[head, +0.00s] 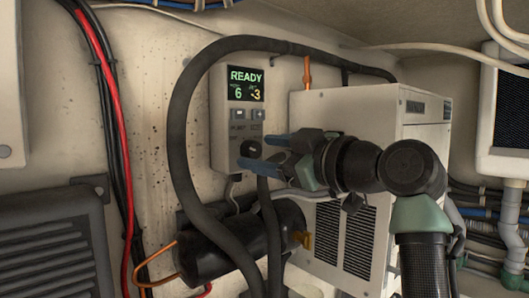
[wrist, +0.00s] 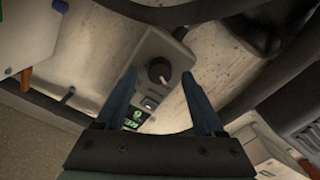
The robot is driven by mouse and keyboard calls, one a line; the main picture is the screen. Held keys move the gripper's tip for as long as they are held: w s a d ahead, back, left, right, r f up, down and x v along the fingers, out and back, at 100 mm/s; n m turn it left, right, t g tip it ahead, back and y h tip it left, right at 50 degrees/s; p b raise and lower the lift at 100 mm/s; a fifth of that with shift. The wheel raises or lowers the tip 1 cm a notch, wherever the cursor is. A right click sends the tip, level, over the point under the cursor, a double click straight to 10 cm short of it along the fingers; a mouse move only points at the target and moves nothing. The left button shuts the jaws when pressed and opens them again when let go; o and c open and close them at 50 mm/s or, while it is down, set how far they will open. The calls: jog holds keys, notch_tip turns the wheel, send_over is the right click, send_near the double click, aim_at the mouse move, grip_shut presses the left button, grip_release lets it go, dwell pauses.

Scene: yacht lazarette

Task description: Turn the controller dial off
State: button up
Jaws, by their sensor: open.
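The controller (head: 225,125) is a pale box on the wall, with a lit display (head: 245,85) reading READY, 6 and -3. Below the display are two small buttons. The dark round dial (head: 250,148) sits low on the box, just beyond my fingertips; it also shows in the wrist view (wrist: 159,71) with a light pointer mark. My gripper (head: 262,152) has blue fingers, open and empty. In the wrist view the fingers (wrist: 158,78) stand on either side of the dial, apart from it. I cannot tell the exact depth gap.
A thick black hose (head: 180,95) arches around the controller's left and top. A white ventilated unit (head: 340,110) stands at right, behind my arm. A black cylinder (head: 220,250) with copper pipe lies below. Red and black cables (head: 107,80) run down the left wall.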

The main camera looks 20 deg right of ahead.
jog(key=b+v, duration=0.4)
jog(key=v, duration=0.9)
